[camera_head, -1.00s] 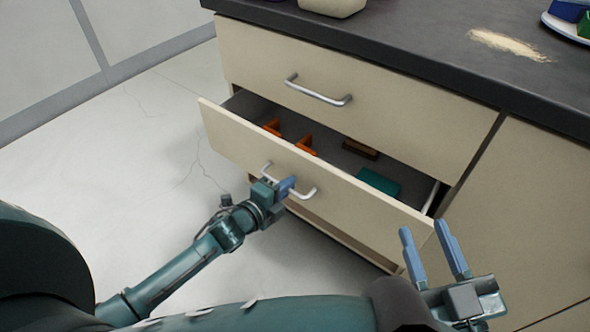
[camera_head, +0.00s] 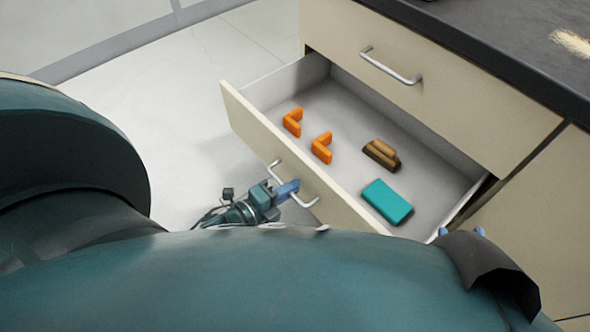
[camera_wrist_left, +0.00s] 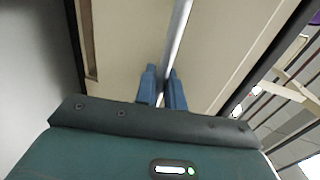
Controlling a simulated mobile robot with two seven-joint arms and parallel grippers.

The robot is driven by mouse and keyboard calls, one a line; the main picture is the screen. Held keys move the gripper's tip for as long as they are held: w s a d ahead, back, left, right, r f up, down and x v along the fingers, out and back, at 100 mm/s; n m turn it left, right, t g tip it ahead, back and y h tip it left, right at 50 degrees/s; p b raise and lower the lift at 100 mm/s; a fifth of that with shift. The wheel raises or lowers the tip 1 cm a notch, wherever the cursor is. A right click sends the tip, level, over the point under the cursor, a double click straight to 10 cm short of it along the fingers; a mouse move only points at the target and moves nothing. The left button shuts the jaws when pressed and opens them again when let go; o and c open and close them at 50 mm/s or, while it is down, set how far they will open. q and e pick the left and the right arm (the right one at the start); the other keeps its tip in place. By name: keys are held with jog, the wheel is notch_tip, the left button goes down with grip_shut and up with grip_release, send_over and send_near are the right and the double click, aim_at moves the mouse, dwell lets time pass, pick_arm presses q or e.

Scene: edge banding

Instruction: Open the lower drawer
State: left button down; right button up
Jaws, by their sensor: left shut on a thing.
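The lower drawer (camera_head: 247,122) stands wide open, with its beige front pulled well out from the cabinet. My left gripper (camera_head: 289,189) is shut on the drawer's silver bar handle (camera_head: 306,202). In the left wrist view the blue fingers (camera_wrist_left: 162,88) sit on either side of the handle bar (camera_wrist_left: 178,38), in front of the drawer face.
Inside the drawer lie two orange L-shaped pieces (camera_head: 321,148), a brown wooden-handled block (camera_head: 382,154) and a teal block (camera_head: 387,201). The upper drawer (camera_head: 420,110) is shut below the dark worktop (camera_head: 500,45). Pale floor (camera_head: 190,110) is clear to the left.

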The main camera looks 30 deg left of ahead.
dwell(0.3)
pick_arm(q)
jog(key=c, duration=1.6)
grip_release()
jog(key=p+v, duration=0.3)
jog(key=v, duration=1)
jog(key=shift+s, duration=0.15)
pick_arm(e)
jog(key=shift+s+d+f+m+g+h, duration=0.1)
jog(key=shift+d+m+g+h, duration=0.35)
jog(key=shift+m+g+h, duration=0.35)
